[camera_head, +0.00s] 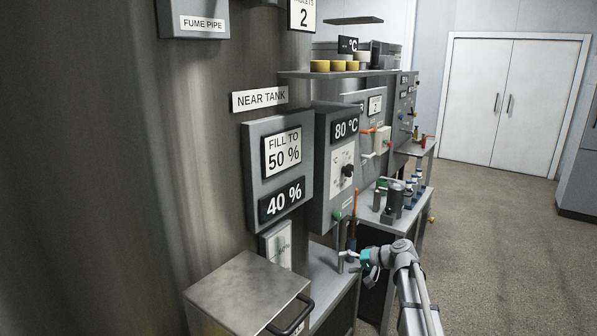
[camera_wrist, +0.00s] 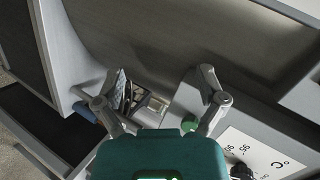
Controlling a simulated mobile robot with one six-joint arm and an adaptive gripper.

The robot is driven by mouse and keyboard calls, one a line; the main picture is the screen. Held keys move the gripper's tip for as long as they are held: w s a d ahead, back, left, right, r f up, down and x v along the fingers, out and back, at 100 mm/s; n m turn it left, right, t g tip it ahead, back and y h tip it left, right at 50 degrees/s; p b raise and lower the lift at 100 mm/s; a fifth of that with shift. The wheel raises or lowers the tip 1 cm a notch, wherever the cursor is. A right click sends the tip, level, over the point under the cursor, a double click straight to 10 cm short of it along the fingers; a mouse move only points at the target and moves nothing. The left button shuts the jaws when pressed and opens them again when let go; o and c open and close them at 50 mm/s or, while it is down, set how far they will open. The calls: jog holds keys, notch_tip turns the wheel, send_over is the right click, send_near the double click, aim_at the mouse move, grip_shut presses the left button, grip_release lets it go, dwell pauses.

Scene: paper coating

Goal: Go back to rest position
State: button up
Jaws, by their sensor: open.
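My gripper (camera_head: 347,258) is at the lower middle of the head view, over the low grey bench (camera_head: 325,268) and in front of the 80 °C control box (camera_head: 318,195). In the wrist view, the fingers of my gripper (camera_wrist: 163,80) stand apart with nothing held between them. A green round part (camera_wrist: 190,123) shows beside the right finger, and the °C dial panel (camera_wrist: 262,155) is at lower right. Whether the fingers touch anything is not clear.
A large steel tank (camera_head: 190,120) fills the left. A metal box with a black handle (camera_head: 245,285) stands at the lower front. A second bench (camera_head: 385,212) with small bottles is beyond. Open floor (camera_head: 490,240) lies on the right, towards white double doors (camera_head: 510,100).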

jog(key=s+f+g+h+p, duration=0.1)
jog(key=s+f+g+h, duration=0.1)
jog(key=s, duration=0.7)
jog(key=s+f+n+g+h+p, duration=0.1)
jog(key=s+f+h, duration=0.1)
jog(key=s+h, duration=0.3)
jog(key=s+d+f+n+g+h+p, duration=0.1)
jog(key=s+h, duration=0.3)
jog(key=s, duration=0.9)
jog(key=shift+f+g+p, duration=0.4)
jog(key=shift+f+g, duration=0.1)
jog(key=shift+g, duration=0.3)
